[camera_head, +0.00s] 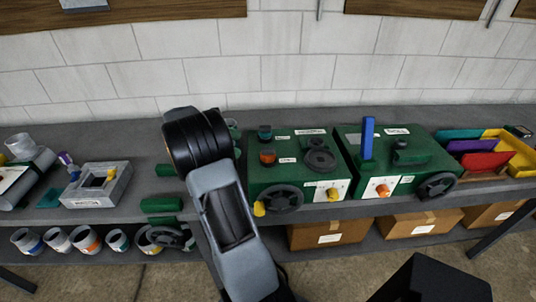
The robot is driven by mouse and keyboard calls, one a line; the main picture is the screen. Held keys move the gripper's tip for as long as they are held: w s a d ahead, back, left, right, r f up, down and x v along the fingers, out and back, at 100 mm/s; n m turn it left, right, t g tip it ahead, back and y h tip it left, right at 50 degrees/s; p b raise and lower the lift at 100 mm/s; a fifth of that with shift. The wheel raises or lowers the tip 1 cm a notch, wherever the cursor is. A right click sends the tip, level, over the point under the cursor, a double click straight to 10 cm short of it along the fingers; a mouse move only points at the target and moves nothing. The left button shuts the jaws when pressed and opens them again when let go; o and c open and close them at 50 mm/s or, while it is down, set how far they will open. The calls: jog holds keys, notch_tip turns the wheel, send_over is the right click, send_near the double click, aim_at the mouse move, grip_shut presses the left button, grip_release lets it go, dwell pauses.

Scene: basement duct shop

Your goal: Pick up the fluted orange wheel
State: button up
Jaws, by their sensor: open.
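A small orange knob-like piece (267,157) stands on top of the left green machine (330,150), in front of a dark teal one (264,133). An orange round knob (383,191) also sits on the white front plate of the right green machine (425,165). The fluting is too small to make out on either, so I cannot tell which is the fluted orange wheel. My arm crosses the middle of the view, left of the left machine. My gripper's fingers are hidden behind the arm's dark end.
Black handwheels (283,198) stick out from the machine fronts. A blue upright lever (368,137) rises from the right machine. Coloured trays (510,150) lie at the right. A grey box (97,185) and green cylinders (161,204) lie left. Cans and cardboard boxes (330,233) fill the lower shelf.

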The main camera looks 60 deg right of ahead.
aim_at(268, 153)
jog(key=x, duration=0.6)
jog(key=shift+s+d+f+p, duration=0.1)
jog(key=shift+s+d+p, duration=0.1)
jog(key=shift+p, duration=0.15)
jog(key=p+x, duration=0.1)
jog(key=x, duration=0.2)
jog(key=shift+s+d, duration=0.2)
jog(key=shift+s, duration=0.1)
jog(key=shift+s+d+f+p, duration=0.3)
jog(key=shift+s+d+f, duration=0.1)
jog(key=shift+s, duration=0.1)
jog(key=c, duration=1)
